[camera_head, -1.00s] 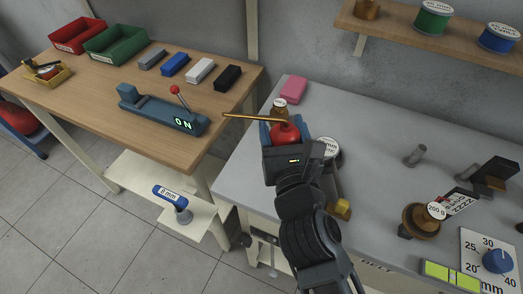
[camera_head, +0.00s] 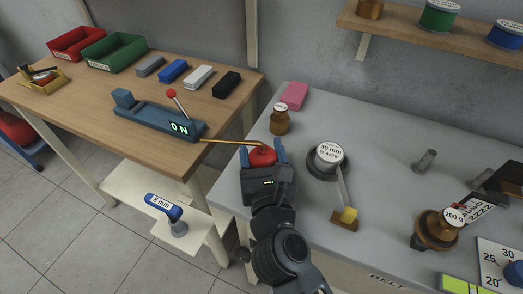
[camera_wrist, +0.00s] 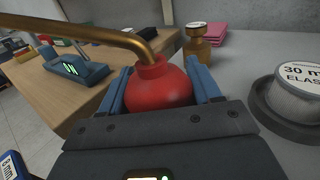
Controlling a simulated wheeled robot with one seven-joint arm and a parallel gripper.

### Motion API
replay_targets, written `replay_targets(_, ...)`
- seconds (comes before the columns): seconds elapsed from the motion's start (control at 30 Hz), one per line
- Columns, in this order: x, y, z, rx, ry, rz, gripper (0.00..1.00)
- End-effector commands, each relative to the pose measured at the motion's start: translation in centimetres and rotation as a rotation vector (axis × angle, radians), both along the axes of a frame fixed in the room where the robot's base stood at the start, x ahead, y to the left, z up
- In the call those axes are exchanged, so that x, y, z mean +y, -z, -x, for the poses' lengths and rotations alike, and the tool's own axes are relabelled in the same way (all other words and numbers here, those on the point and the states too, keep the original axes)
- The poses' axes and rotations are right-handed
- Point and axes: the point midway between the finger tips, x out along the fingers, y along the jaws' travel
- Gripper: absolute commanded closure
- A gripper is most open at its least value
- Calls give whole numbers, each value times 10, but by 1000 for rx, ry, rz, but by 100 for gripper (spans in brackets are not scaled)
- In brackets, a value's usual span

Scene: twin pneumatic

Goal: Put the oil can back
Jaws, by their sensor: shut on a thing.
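The oil can is a red round body with a long brass spout. In the head view the oil can (camera_head: 262,156) sits between the blue fingers of my gripper (camera_head: 263,158), over the left edge of the grey bench. In the wrist view the oil can (camera_wrist: 158,86) is upright between the fingers of my gripper (camera_wrist: 160,88), and its spout points left. The gripper is shut on it. The can's underside is hidden by the gripper, so I cannot tell whether it touches the bench.
A brass bottle (camera_head: 279,119), pink block (camera_head: 294,96) and elastic spool (camera_head: 327,159) stand on the grey bench (camera_head: 372,130). On the wooden table (camera_head: 75,100) are a blue lever unit (camera_head: 155,120), bins, several coloured blocks and a yellow holder (camera_head: 38,80). A floor gap separates the surfaces.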

Motion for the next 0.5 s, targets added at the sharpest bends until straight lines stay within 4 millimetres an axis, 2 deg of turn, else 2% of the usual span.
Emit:
replay_targets(0.07,0,3,0,-1,0,0,64)
replay_targets(0.1,0,3,0,0,0,0,35)
replay_targets(0.33,0,2,0,0,0,0,13)
replay_targets(0.5,0,2,0,0,0,0,12)
